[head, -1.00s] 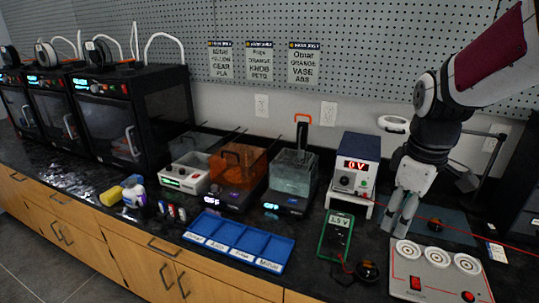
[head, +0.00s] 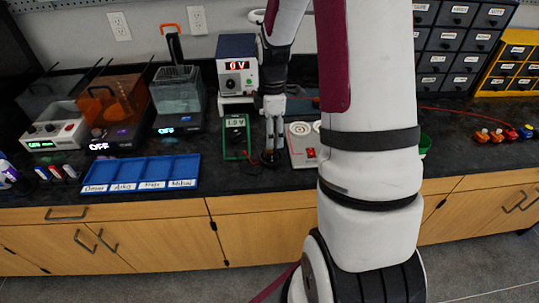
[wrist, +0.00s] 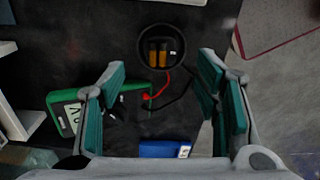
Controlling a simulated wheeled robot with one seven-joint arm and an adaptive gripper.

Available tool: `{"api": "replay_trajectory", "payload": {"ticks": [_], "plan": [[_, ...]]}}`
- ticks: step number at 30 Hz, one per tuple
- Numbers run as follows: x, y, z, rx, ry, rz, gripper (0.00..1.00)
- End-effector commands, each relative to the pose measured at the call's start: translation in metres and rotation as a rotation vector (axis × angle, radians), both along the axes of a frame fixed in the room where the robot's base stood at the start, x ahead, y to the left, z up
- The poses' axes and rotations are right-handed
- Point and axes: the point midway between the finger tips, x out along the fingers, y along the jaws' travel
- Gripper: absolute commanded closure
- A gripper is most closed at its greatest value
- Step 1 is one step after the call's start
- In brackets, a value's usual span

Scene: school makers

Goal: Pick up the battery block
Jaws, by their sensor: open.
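The orange-and-black cells that look like the battery block (wrist: 159,53) stand in a round black dish (wrist: 142,42). Red and black leads run from the dish toward a green meter (wrist: 60,110). My gripper (wrist: 163,72) is open and empty, with its fingers spread wide to either side. The dish shows ahead of the fingertips, apart from them. In the head view my gripper (head: 271,142) points down just above the dish (head: 270,159), partly hiding it. The meter (head: 236,136) lies just left of it.
A blue tray (head: 145,167) lies to the left; its corner (wrist: 160,149) shows in the wrist view. A power supply (head: 237,65) stands behind the meter. A pale plate (head: 302,145) sits close on the right, partly hidden by my arm. The counter's front edge is near the dish.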

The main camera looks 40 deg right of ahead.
Motion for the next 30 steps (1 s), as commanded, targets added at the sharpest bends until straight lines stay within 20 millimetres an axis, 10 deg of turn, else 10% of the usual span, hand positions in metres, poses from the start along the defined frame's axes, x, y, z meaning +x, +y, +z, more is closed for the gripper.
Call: {"api": "replay_trajectory", "payload": {"ticks": [26,30], "plan": [[0.0,0.005,-0.063,-0.001,0.0,0.0,0.43],[0.0,0.004,-0.063,-0.001,0.0,0.0,0.74]]}}
